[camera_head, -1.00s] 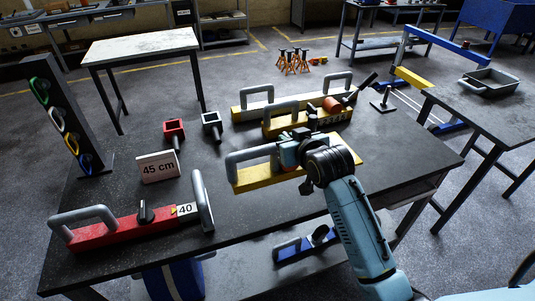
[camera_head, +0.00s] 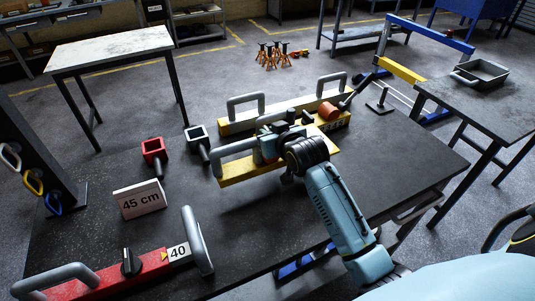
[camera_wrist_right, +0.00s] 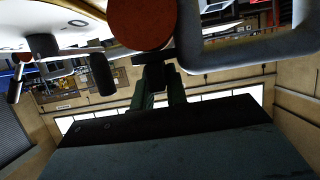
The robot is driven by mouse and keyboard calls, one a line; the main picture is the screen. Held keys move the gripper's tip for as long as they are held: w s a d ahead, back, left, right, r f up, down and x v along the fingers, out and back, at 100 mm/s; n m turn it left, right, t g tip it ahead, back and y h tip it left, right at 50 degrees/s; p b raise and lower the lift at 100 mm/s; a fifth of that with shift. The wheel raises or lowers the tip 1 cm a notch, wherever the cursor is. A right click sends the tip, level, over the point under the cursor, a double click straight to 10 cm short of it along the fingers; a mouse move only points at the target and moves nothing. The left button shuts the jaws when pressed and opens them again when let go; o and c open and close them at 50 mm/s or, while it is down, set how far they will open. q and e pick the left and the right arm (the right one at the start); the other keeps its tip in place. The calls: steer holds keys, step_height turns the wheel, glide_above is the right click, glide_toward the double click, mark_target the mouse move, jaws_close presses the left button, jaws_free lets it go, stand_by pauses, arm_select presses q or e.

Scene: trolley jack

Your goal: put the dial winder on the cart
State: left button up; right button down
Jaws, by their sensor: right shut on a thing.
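My right gripper (camera_head: 275,150) is over a yellow-based bar (camera_head: 238,172) with a grey handle at its left end, which I take as the dial winder. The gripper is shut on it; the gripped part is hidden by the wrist. I cannot tell whether the bar is clear of the dark table. A red bar (camera_head: 95,285) with two grey handles, a black knob and a "40" label lies at the front left. The right wrist view shows a dark red disc (camera_wrist_right: 141,20) and part of a grey handle (camera_wrist_right: 240,45). No cart can be told for sure. My left gripper is not in view.
Behind the held bar lie another yellow-based bar (camera_head: 226,127) and a red-brown cylinder (camera_head: 330,111). A side table (camera_head: 500,110) bears a grey tray (camera_head: 487,71).

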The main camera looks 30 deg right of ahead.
steer(key=shift+w+f, duration=0.1)
steer(key=shift+f, duration=0.65)
steer(key=shift+f+b, duration=0.35)
steer(key=shift+f, duration=1.55)
steer(key=c, duration=1.8)
jaws_free()
steer(key=shift+f, duration=0.25)
steer(key=o, duration=0.4)
steer(key=p+v, duration=0.1)
steer(key=v, duration=1.1)
